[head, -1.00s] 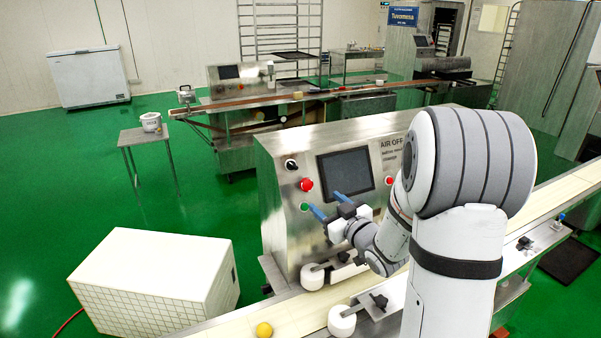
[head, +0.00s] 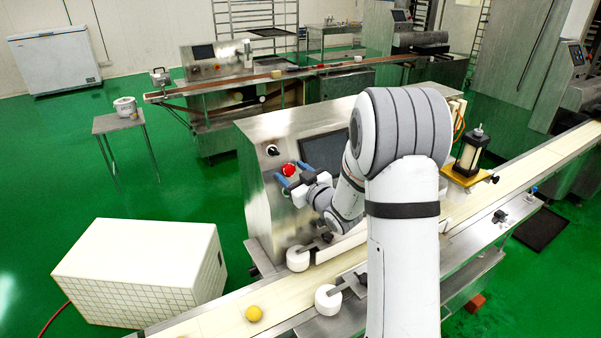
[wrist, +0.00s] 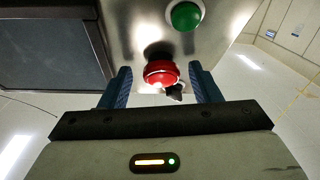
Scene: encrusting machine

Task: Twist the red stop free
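The red stop (head: 289,170) is a round mushroom button on the front of the steel machine (head: 262,205). In the wrist view the red stop (wrist: 161,73) sits between the two blue fingers of my gripper (wrist: 161,80), with a gap on each side. My gripper (head: 294,177) is open in the head view, its fingertips at the button.
A dark screen (head: 325,150) lies right of the stop and a black selector knob (head: 272,150) above it. The conveyor (head: 215,322) runs below, with white rollers (head: 298,258) and a yellow ball (head: 254,313). A white tiled box (head: 145,270) stands at left.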

